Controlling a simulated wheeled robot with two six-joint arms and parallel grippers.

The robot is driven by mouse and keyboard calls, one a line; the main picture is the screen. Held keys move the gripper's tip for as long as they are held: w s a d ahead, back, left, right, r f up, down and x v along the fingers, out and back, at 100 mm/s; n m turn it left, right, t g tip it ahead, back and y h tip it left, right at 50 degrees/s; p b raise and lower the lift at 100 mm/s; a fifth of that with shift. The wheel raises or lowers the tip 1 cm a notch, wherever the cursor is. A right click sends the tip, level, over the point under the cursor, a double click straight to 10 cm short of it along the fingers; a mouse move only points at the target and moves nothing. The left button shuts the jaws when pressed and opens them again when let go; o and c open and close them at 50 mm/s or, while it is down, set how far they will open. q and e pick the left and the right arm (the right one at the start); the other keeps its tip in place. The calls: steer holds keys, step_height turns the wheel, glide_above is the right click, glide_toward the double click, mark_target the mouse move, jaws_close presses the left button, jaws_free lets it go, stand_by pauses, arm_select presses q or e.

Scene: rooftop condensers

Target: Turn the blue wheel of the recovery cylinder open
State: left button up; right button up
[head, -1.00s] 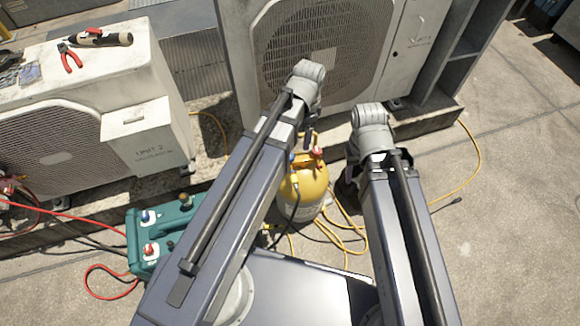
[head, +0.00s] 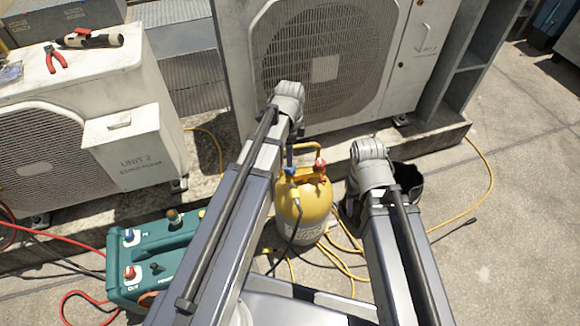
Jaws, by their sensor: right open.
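The yellow recovery cylinder (head: 305,212) stands upright on the ground between my two arms. My left gripper is hidden behind my left arm.
A green recovery machine (head: 160,255) with hoses stands at the left. Yellow hoses (head: 345,262) lie by the cylinder. A black bucket (head: 409,184) stands behind my right arm. Condenser units (head: 325,60) line the back. The floor at right is mostly clear.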

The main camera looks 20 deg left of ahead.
mark_target(290, 171)
arm_select(q)
step_height(290, 171, down, 7)
steer(key=b, duration=0.6)
jaws_close()
stand_by(0.4)
